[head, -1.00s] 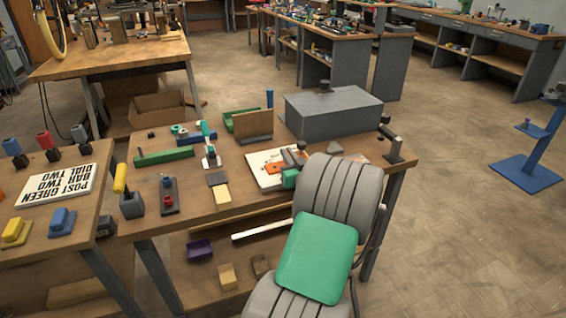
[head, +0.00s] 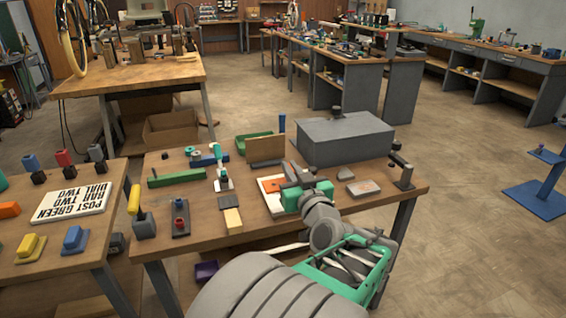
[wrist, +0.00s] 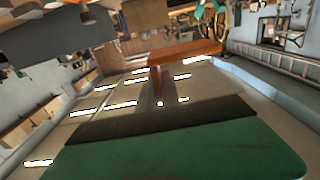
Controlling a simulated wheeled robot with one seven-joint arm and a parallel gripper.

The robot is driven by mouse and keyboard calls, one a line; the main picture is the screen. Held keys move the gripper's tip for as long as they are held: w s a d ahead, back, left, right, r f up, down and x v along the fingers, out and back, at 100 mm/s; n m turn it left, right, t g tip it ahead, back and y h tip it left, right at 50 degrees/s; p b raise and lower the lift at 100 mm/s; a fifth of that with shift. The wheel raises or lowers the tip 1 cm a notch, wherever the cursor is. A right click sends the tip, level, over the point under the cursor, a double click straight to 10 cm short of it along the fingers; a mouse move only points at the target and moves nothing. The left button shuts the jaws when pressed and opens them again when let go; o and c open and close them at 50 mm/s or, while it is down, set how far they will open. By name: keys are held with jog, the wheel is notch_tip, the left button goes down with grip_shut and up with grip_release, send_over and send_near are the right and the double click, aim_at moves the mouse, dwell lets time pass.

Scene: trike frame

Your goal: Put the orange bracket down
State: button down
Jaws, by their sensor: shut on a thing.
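The orange bracket (wrist: 185,54) shows in the wrist view as a flat bar with a narrower leg, just past the dark edge of a green gripper part. My gripper (head: 297,173) is shut on it, over the work table beside a white board (head: 275,206). In the head view the gripper's green body and dark fingers hide most of the bracket. An orange patch (head: 271,184) shows on the board left of the fingers; I cannot tell whether it is the bracket or a mark. Contact between bracket and board is hidden.
A large grey box (head: 345,141) stands behind the gripper. A grey plate with an orange top (head: 363,187) and a clamp-like post (head: 402,166) are to the right. A yellow-ended block (head: 231,216) and a white-and-teal toggle clamp (head: 221,170) are to the left.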

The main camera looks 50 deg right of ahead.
jog(key=shift+s+a, duration=0.1)
jog(key=shift+a, duration=0.2)
jog(key=shift+w+a+f+n+y, duration=0.2)
jog(key=shift+w+a+f, duration=0.15)
jog(key=shift+a, duration=0.2)
jog(key=shift+w+a+f+n+y, duration=0.1)
jog(key=shift+w+a+f+y, duration=0.1)
jog(key=shift+w+a+f, duration=0.25)
jog(key=w+a+n+y+p, duration=0.3)
jog(key=w+a+y+p, duration=0.1)
jog(key=a, duration=0.7)
jog(key=w+a+n+t+y+p, duration=0.1)
jog(key=w+a+n+y+p, duration=0.2)
jog(key=a, duration=0.8)
jog(key=w+a+r+n+y+p, duration=0.1)
jog(key=w+a+n+y+p, duration=0.2)
jog(key=w+a+y+p, duration=0.3)
jog(key=w+a+p, duration=0.1)
jog(key=w+a, duration=0.1)
jog(key=a, duration=0.3)
jog(key=shift+w+a+t+y, duration=0.15)
jog(key=shift+a+t+y, duration=0.15)
jog(key=shift+t, duration=0.1)
